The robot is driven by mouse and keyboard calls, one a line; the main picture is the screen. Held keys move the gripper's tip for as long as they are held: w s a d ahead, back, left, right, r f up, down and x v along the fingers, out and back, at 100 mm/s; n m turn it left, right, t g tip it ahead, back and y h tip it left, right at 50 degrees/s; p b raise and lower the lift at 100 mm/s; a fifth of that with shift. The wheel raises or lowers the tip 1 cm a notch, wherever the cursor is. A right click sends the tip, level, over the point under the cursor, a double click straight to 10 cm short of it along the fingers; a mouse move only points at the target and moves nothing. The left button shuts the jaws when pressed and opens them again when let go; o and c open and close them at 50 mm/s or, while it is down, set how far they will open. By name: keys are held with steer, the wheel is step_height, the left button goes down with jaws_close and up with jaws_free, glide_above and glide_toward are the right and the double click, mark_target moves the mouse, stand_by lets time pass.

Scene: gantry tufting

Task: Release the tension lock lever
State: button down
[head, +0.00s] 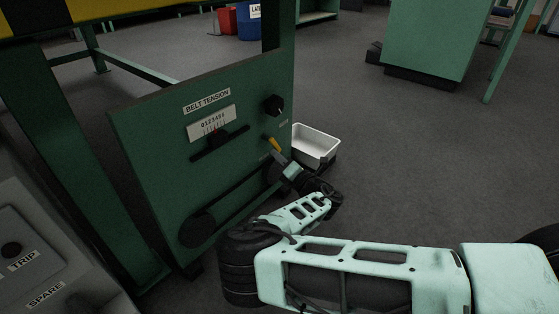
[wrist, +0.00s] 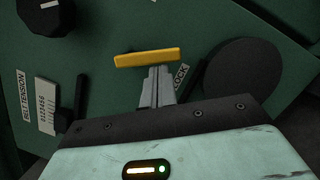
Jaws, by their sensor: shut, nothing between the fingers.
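The tension lock lever is a yellow bar on the green belt tension panel (head: 150,150). In the head view the lever (head: 274,144) shows just beyond the tip of my gripper (head: 283,158). In the wrist view the yellow lever (wrist: 147,58) lies nearly level, right at the fingertips of my gripper (wrist: 155,70). The fingers are together and hold nothing. I cannot tell whether they touch the lever. A label reading LOCK (wrist: 181,77) sits right of the fingers, partly hidden by them.
A black knob (head: 273,105) and a tension scale (head: 212,123) with a slider are on the panel. A dark round pulley (wrist: 240,80) is right of the lever in the wrist view. A white tray (head: 316,145) stands behind the panel's right edge. Open floor lies to the right.

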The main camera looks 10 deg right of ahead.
steer(key=n, duration=0.1)
steer(key=d+n, duration=0.1)
steer(key=n, duration=0.1)
steer(key=w+n+y, duration=0.1)
steer(key=shift+d+r, duration=0.15)
steer(key=shift+d, duration=0.1)
steer(key=shift+w+d+r+n+y+p, duration=0.3)
steer(key=shift+w+d+r+n+p, duration=0.3)
steer(key=shift+d+r+n, duration=0.4)
steer(key=shift+w, duration=0.1)
steer(key=shift+f, duration=0.15)
